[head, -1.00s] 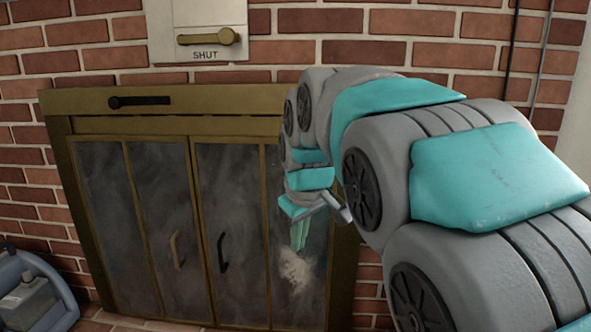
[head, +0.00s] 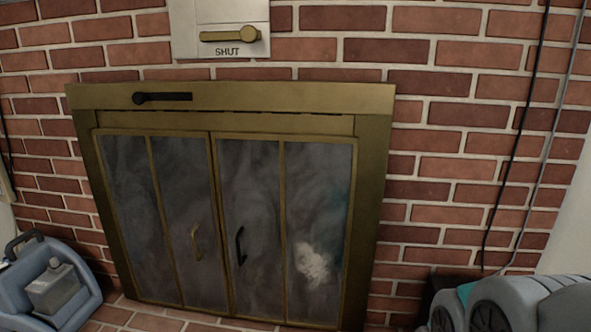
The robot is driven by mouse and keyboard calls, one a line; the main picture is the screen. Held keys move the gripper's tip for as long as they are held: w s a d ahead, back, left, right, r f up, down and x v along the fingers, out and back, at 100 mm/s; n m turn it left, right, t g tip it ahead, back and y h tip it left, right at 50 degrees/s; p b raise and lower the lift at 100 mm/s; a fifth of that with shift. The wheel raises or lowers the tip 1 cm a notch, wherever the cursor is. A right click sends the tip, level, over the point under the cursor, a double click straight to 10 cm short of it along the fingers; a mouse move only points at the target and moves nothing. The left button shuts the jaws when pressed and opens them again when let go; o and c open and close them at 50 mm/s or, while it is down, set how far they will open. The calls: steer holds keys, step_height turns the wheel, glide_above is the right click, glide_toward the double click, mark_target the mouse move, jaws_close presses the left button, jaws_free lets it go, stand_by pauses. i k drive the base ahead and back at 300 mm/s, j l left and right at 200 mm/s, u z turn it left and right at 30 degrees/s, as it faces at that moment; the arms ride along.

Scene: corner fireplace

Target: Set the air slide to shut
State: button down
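The brass fireplace front (head: 300,97) has a dark slot in its top bar with a black knob (head: 139,98) at the slot's left end. This looks like the air slide; no lettering is readable beside it. Above it, a pale wall plate (head: 232,14) carries a brass lever (head: 230,34) lying level, its round end at the right. The word SHUT is printed under that lever, and the plate's top is cut off by the picture edge. My gripper is out of view; only part of my arm shows at the lower right.
Two smoky glass doors (head: 180,215) with a brass handle and a black handle are closed below. A pale smudge marks the right pane. A blue caddy (head: 28,270) holding a grey bottle (head: 52,288) stands lower left. Dark cables (head: 515,150) hang at right.

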mark_target(139, 98)
steer(key=u, duration=1.3)
